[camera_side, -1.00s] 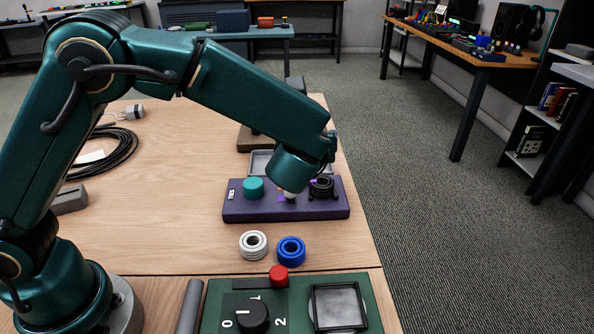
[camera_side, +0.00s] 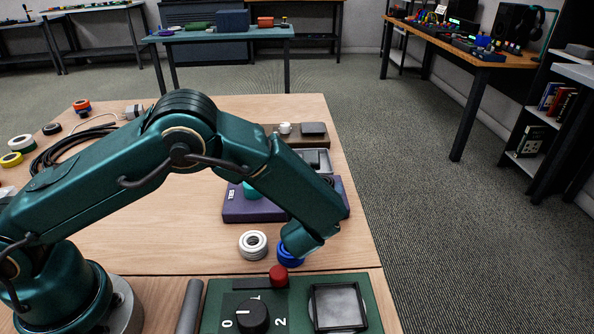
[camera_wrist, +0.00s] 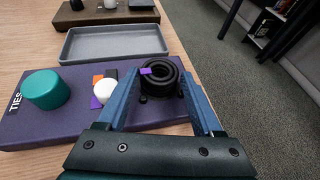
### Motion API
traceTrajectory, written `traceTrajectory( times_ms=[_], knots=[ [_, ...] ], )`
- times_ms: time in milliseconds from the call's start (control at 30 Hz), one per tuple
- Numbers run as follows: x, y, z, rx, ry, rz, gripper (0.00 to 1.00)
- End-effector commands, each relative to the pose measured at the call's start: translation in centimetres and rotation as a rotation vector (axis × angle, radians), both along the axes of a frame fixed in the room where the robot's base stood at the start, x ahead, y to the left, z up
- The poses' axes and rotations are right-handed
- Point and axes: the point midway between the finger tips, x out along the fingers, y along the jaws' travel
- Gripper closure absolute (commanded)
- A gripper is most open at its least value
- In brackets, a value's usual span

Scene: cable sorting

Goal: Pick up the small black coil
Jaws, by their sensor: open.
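The small black coil (camera_wrist: 158,82) is a ring with a small purple piece across it, at the right of a purple base (camera_wrist: 40,120) marked TIES. In the side view my arm hides the coil almost fully. My gripper (camera_wrist: 159,72) is open, and its blue fingers lie on either side of the coil in the wrist view. I cannot tell whether they touch it or how far above it they are. In the side view the fingertips are hidden behind my wrist, which is in front of a blue coil (camera_side: 288,258).
A teal knob (camera_wrist: 46,89) and a white knob (camera_wrist: 104,90) stand on the purple base. A grey tray (camera_wrist: 115,41) lies behind it. A white coil (camera_side: 253,245) stands left of the blue one. A green panel (camera_side: 215,305) with a dial is in front.

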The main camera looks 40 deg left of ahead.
Motion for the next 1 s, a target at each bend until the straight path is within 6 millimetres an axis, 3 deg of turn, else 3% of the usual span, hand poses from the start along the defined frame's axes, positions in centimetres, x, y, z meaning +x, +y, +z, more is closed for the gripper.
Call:
traceTrajectory(
  times_ms=[333,367,500,567,833,1000],
  knots=[
    [0.8,0.5,-0.4,0.001,0.001,-0.002,0.32],
    [0.8,0.5,-0.4,0.001,0.001,-0.002,0.4],
    [0.8,0.5,-0.3,0.002,0.001,-0.001,0.93],
    [0.8,0.5,-0.3,0.001,0.0,0.0,1.0],
    [0.8,0.5,-0.1,0.0,0.0,0.0,1.0],
    [0.8,0.5,1.1,-0.001,-0.003,0.0,1.0]
  ],
)
